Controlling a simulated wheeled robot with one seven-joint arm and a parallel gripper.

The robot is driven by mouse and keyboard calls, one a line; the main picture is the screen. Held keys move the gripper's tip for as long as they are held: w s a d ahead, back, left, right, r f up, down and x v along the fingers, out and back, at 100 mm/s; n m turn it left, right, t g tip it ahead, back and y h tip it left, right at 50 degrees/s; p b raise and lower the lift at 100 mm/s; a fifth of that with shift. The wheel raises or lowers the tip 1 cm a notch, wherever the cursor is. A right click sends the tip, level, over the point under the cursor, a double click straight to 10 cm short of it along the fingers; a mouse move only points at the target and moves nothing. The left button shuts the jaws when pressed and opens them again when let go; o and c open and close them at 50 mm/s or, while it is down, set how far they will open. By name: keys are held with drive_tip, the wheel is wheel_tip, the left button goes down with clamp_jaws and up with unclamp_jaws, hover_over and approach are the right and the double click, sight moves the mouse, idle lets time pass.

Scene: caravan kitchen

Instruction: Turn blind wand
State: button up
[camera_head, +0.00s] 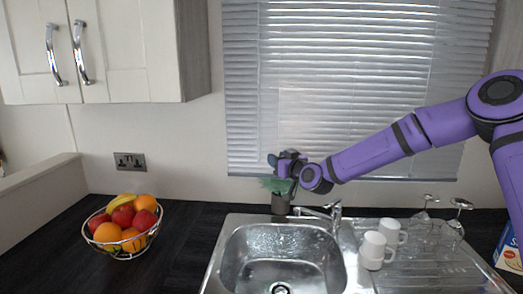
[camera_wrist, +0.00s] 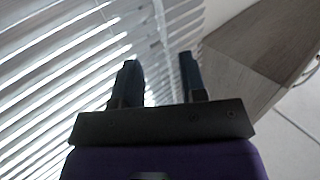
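The window blind (camera_head: 350,80) has pale horizontal slats, which also fill the left of the wrist view (camera_wrist: 50,60). A thin, pale, blurred strip, possibly the wand (camera_wrist: 161,22), runs down beyond my fingers in the wrist view; I cannot tell for sure. I cannot make out the wand clearly in the head view. My gripper (camera_head: 274,160) is at the blind's lower left, above the plant pot. In the wrist view my gripper (camera_wrist: 159,75) has its two dark fingers apart, with nothing clearly held between them.
A plant pot (camera_head: 281,204) stands behind the sink (camera_head: 228,250), below my gripper. The tap (camera_head: 335,212) is close to its right. White mugs (camera_head: 374,250) and upturned glasses (camera_head: 450,232) stand on the drainer. A fruit bowl (camera_head: 122,250) is left. A wall cupboard (camera_head: 140,50) hangs upper left.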

drive_tip(key=x, duration=1)
drive_tip(key=shift+w, duration=0.15)
drive_tip(key=shift+a, duration=0.15)
clamp_jaws()
